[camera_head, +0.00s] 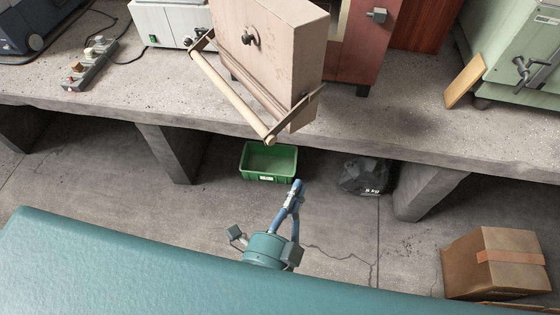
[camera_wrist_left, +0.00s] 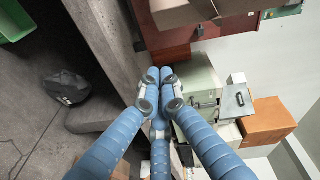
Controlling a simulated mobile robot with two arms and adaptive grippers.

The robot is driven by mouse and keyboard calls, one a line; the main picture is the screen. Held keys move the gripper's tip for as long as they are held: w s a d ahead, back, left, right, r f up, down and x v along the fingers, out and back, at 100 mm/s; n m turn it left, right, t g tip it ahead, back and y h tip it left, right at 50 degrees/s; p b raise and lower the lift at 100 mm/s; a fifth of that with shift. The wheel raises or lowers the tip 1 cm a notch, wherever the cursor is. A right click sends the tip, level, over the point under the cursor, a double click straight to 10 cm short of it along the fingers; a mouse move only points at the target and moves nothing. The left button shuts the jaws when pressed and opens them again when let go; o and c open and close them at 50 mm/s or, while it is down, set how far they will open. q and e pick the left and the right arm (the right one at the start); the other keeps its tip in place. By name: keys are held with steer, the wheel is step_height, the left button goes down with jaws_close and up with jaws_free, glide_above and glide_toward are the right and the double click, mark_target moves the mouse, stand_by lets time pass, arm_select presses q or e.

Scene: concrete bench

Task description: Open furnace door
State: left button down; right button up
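The furnace (camera_head: 358,45) is a red-brown box on the bench in the head view. Its thick beige door (camera_head: 285,45) stands swung out, partly over the bench edge, with part of the pale opening showing to its right. A wooden bar handle (camera_head: 232,97) sits on metal brackets across the door front. My left gripper (camera_head: 297,184) has a teal body and blue fingers. It is below the door, in front of the bench and apart from the handle. In the left wrist view its fingertips (camera_wrist_left: 160,76) are together with nothing between them. My right gripper is not in view.
The concrete bench (camera_head: 400,135) spans the head view. Under it are a green bin (camera_head: 268,178) and a black bag (camera_head: 362,176). A cardboard box (camera_head: 495,262) stands on the floor at right. A pale green machine (camera_head: 515,60) and a power strip (camera_head: 90,65) are on the bench.

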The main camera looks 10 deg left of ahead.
arm_select(q)
step_height(320, 180, up, 6)
steer(key=a+f+t+y, duration=0.1)
steer(key=t+y, duration=0.1)
steer(key=w+a+p, duration=0.3)
steer(key=w+p, duration=0.2)
steer(key=w, duration=0.3)
steer(key=shift+a+r+p, duration=0.15)
steer(key=shift+r+p, duration=0.15)
steer(key=shift+r, duration=0.05)
